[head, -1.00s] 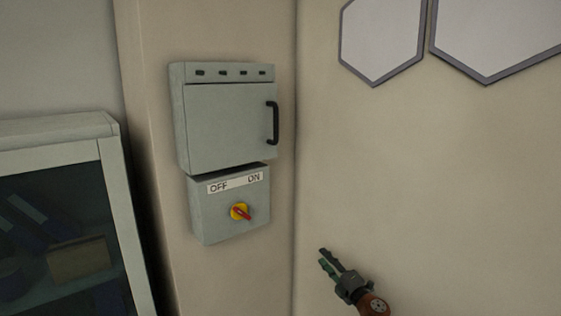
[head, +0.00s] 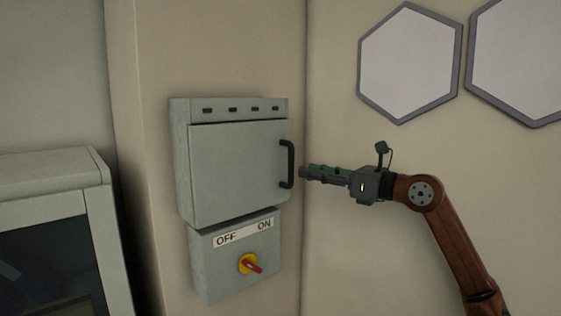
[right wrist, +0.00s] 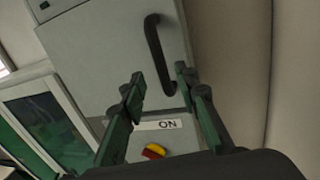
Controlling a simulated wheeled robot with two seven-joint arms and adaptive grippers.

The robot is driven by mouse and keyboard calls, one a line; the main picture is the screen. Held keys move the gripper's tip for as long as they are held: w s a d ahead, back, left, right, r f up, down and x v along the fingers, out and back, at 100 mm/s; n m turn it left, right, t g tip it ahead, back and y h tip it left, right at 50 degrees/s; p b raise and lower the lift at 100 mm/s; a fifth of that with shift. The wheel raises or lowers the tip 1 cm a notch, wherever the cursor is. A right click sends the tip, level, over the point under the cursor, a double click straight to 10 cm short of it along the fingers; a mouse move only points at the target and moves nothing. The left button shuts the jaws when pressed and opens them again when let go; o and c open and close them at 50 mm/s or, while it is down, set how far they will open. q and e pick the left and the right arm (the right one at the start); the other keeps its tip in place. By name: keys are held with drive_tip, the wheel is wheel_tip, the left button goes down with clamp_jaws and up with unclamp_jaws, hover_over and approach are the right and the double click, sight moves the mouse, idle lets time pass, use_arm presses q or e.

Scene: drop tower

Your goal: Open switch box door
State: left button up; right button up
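The grey switch box door (head: 238,172) is shut on the wall in the head view. Its black handle (head: 288,164) stands upright at the door's right edge. My right gripper (head: 302,173) is just right of the handle, pointing left at it, and looks apart from it. The handle (right wrist: 158,55) shows ahead of and between the fingertips, and the door (right wrist: 105,50) fills the upper left. My left gripper is not in view.
Below the door is a switch panel (head: 215,270) marked OFF and ON, with a red and yellow rotary knob (head: 249,264). A glass-fronted cabinet (head: 50,205) stands at the left. Hexagonal panels (head: 410,62) hang on the right wall. The wall right of the box is otherwise bare.

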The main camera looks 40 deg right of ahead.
sight(291, 179)
drive_tip(key=p+x, duration=0.6)
drive_tip(key=shift+w+r, duration=0.3)
drive_tip(key=shift+w, duration=0.1)
drive_tip(key=shift+w+a+f, duration=0.1)
drive_tip(key=shift+w, duration=0.1)
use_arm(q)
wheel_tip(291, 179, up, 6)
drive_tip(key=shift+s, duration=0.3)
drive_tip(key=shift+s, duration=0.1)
use_arm(e)
drive_tip(key=c, duration=0.4)
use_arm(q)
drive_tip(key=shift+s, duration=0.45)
use_arm(e)
clamp_jaws()
